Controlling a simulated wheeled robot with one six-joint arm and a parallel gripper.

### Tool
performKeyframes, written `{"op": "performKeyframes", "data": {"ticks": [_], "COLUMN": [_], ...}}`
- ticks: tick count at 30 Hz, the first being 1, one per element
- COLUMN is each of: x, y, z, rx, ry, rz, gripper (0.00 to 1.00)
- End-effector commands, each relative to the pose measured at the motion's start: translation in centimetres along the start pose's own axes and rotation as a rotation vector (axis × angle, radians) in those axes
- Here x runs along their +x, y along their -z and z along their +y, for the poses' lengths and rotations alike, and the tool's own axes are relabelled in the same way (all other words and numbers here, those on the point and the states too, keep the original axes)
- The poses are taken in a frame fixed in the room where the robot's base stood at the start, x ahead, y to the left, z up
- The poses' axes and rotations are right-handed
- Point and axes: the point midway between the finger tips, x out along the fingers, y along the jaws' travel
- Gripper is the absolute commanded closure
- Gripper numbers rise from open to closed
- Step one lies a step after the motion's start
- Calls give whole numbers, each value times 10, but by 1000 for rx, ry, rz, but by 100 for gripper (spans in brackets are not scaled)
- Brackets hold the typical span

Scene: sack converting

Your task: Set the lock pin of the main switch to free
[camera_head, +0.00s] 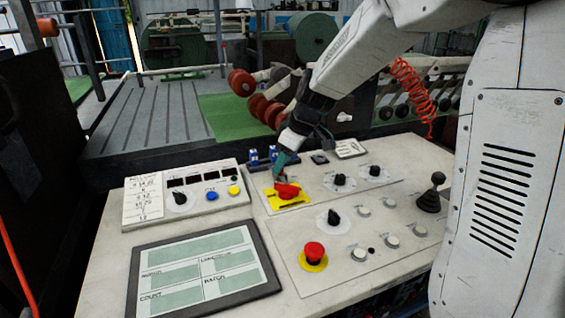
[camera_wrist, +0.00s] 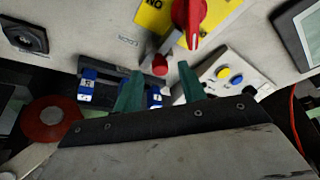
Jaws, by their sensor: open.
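The main switch is a red rotary handle (camera_head: 288,191) on a yellow plate (camera_head: 272,204). In the wrist view its red handle (camera_wrist: 187,18) and yellow plate (camera_wrist: 150,10) are at the top. The lock pin, a small red round knob (camera_wrist: 160,64), stands beside the plate's edge in the wrist view; I cannot make it out in the head view. My gripper (camera_wrist: 160,84) is open, its two teal fingers pointing at the panel on either side of the pin's line. The pin shows just beyond the fingertips, with nothing held. In the head view my gripper (camera_head: 281,170) is just behind the switch.
Blue padlock-like blocks (camera_head: 254,156) stand at the panel's back edge, close to my fingers. A sloped button box (camera_head: 185,196) is left, a red emergency stop (camera_head: 314,250) in front, a screen (camera_head: 205,275) front left. Black knobs (camera_head: 340,179) are to the right.

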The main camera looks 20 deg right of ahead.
Motion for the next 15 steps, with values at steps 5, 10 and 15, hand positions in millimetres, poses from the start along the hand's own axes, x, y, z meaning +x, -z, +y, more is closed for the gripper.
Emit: {"op": "performKeyframes", "data": {"ticks": [5, 10, 15], "x": [10, 10, 10], "y": [0, 0, 0], "z": [0, 0, 0], "rx": [1, 1, 1], "ry": [-1, -1, -1], "rz": [0, 0, 0], "gripper": [59, 59, 90]}}
